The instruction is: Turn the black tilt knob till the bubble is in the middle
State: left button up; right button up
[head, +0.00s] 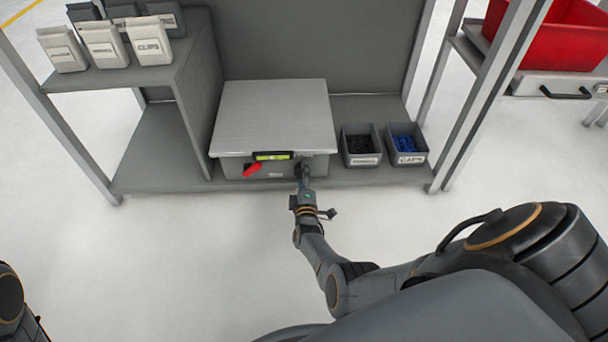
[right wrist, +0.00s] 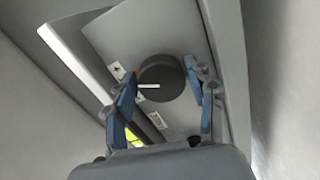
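The black tilt knob (right wrist: 162,80) is on the front of a grey box with a flat light plate (head: 273,110) on top. It is round with a white mark pointing left in the right wrist view; in the head view my gripper partly covers it. My right gripper (head: 304,182) is in front of the knob, its blue-padded fingers (right wrist: 165,90) spread open on both sides of it. Contact is unclear. The level with its yellow-green vial (head: 272,156) is on the plate's front edge; the bubble is too small to make out. My left gripper is out of view.
A red lever (head: 252,170) is on the box front, left of the knob. Two grey bins, one with black parts (head: 361,160) and one with blue caps (head: 406,158), stand to the right. A shelf with labelled containers (head: 103,45) is at left.

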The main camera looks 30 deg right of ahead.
jog(key=shift+o, duration=0.7)
